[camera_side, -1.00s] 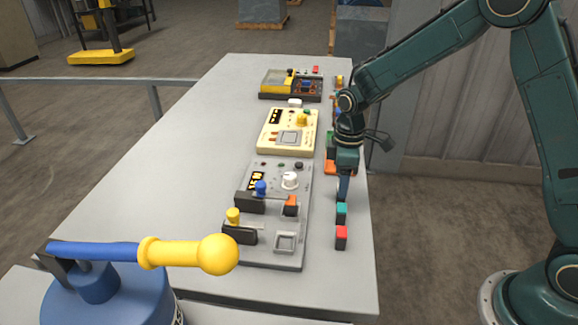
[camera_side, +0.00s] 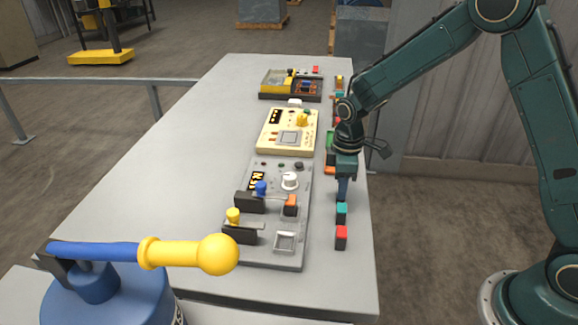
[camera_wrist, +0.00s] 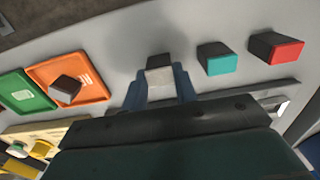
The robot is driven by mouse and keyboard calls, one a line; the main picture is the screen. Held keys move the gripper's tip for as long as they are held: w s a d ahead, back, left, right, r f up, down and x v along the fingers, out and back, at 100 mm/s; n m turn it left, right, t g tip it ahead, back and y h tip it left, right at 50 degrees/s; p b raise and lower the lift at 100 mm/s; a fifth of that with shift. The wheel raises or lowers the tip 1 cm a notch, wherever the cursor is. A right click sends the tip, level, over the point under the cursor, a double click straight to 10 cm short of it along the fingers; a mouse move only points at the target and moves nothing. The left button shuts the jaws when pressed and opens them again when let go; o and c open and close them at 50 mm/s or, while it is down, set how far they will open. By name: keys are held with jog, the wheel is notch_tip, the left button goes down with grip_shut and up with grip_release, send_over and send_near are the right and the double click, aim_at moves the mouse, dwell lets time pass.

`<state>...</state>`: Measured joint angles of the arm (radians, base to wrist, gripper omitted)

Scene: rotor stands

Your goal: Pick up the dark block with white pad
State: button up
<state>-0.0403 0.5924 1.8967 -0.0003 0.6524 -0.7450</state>
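The dark block with the white pad (camera_wrist: 159,76) shows in the wrist view, standing on the table between the two fingers of my gripper (camera_wrist: 160,84). Its pale pad faces the camera. One blue-grey finger lies along each side of it, very close. I cannot tell whether they touch it. In the side view my gripper (camera_side: 342,190) points down near the table's right edge, and I cannot make out the block there.
A teal-topped block (camera_side: 341,212) and a red-topped block (camera_side: 341,236) stand in front of my gripper. An orange tray (camera_wrist: 72,80) and a green tray (camera_wrist: 20,90) lie on the other side. A grey control panel (camera_side: 270,225) is to the left.

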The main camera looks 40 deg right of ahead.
jog(key=shift+r, duration=0.1)
notch_tip(320, 180, up, 20)
dwell(0.9)
jog(key=shift+a+f, duration=0.15)
jog(key=shift+f, duration=0.05)
dwell(0.4)
jog(key=s+a+f, duration=0.2)
jog(key=a+f, duration=0.2)
jog(key=a, duration=0.6)
jog(key=s+a+f, duration=0.2)
jog(key=a+f, duration=0.2)
jog(key=a, duration=0.6)
jog(key=shift+d+f, duration=0.1)
jog(key=shift+f, duration=2.35)
jog(key=shift+f, duration=1.1)
